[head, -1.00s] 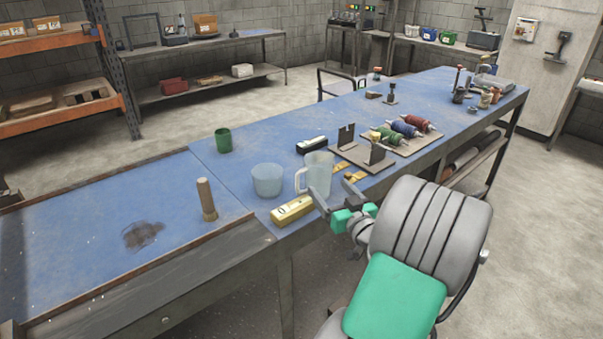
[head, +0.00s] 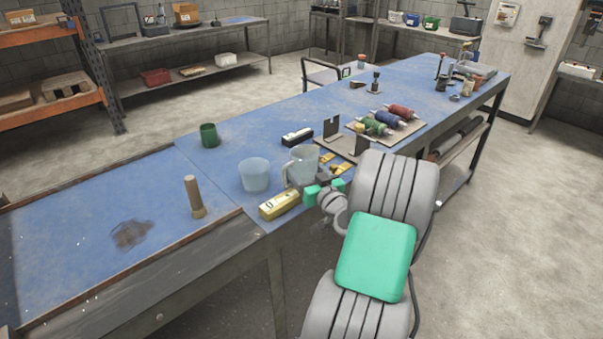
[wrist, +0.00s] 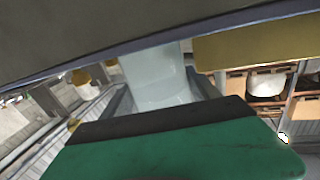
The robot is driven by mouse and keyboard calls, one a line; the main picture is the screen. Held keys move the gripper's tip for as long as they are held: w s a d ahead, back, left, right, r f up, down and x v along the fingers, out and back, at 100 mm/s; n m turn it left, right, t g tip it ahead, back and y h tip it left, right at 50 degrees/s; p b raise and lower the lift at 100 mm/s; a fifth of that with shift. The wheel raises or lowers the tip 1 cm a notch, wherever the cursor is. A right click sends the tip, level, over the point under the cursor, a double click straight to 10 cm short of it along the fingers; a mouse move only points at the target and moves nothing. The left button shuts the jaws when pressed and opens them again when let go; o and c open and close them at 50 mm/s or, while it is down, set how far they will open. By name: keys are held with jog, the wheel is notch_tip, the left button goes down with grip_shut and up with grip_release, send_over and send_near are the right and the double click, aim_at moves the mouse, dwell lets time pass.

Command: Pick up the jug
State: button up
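The jug (head: 303,160) is a clear, pale grey vessel with a handle on its left side. It stands upright on the blue bench near the front edge. My gripper (head: 308,182) is low at the near side of the jug, its fingers partly hidden against it. In the wrist view the jug (wrist: 155,78) shows between the two spread fingers of my gripper (wrist: 160,95). The fingers look open, one on each side of the jug. I cannot see a firm grip on it.
A translucent tub (head: 254,175) stands just left of the jug. A yellow level (head: 279,204) lies in front, close to my gripper. A black box (head: 297,137), a metal bracket (head: 345,140) and yellow pieces (head: 338,169) lie behind and right. A green cup (head: 209,135) stands farther left.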

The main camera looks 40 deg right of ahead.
jog(key=c, duration=1.1)
jog(key=shift+r, duration=0.1)
